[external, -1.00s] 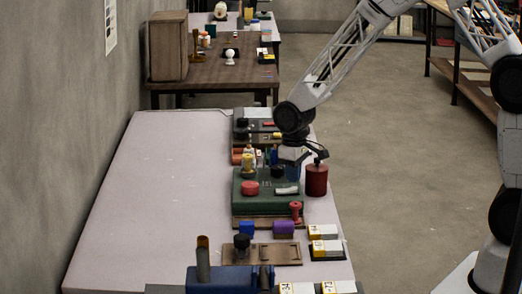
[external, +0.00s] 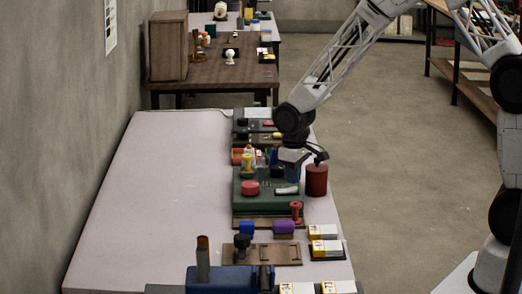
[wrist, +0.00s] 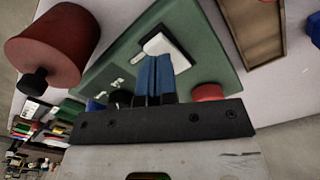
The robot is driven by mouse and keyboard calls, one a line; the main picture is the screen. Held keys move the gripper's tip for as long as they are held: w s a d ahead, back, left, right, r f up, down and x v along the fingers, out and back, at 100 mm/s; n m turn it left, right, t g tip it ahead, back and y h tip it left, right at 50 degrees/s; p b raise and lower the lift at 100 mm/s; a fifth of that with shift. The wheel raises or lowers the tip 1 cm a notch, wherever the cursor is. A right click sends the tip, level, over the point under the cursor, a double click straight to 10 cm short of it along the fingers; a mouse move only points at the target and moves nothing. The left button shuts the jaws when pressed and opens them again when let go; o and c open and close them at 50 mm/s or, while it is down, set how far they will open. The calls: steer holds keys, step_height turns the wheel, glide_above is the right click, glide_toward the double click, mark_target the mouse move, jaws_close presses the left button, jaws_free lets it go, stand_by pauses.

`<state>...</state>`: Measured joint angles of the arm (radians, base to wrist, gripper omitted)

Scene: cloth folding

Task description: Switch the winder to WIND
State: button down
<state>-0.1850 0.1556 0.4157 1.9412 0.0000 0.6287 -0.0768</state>
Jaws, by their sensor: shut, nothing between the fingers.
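The green winder box (external: 264,186) lies on the near table, with a red round button (external: 250,188) and a white rocker switch (external: 287,190) on its top. In the wrist view the white switch (wrist: 165,44) sits in a dark frame on the green top, just beyond my gripper (wrist: 153,60). My gripper's blue fingers are shut together and empty, with their tips at or very near the switch's near edge; I cannot tell if they touch. The red button (wrist: 207,92) is right of the fingers. A black knob (wrist: 121,98) is partly hidden behind my gripper.
A dark red cylinder (external: 316,180) stands right beside the winder, close to my wrist. A red spool-shaped piece (external: 296,210) stands at the winder's front. The table's left side (external: 150,200) is clear.

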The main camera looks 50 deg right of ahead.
mark_target(293, 188)
steer(key=shift+f, duration=1.1)
stand_by(1.1)
steer(key=shift+r, duration=3.5)
